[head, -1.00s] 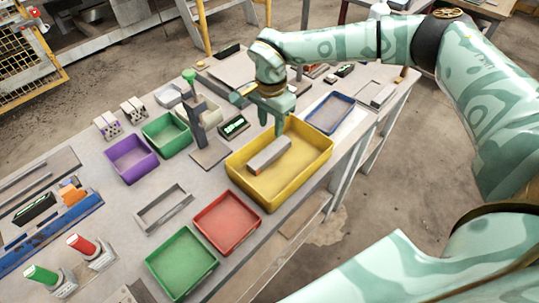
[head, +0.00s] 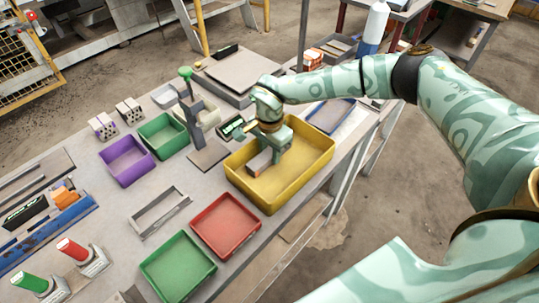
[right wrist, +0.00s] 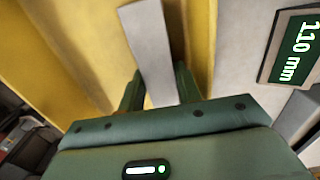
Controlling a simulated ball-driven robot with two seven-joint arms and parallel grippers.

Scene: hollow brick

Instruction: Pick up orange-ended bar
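The grey bar with the orange end (head: 257,164) lies in the yellow tray (head: 305,183) in the head view. My right gripper (head: 270,165) is down in the tray over the bar and hides its far part. In the right wrist view the bar's grey face (right wrist: 152,55) runs between the two fingers of my right gripper (right wrist: 160,90). A finger is on each side, very close to the bar. I cannot tell whether they press on it. The orange end is not visible in the wrist view. My left gripper is not in view.
A purple tray (head: 127,160), a green tray (head: 163,135), a red tray (head: 226,225) and a blue tray (head: 331,115) stand around on the bench. A stand with a green knob (head: 186,73) is left of the yellow tray. A display (right wrist: 295,45) shows in the wrist view.

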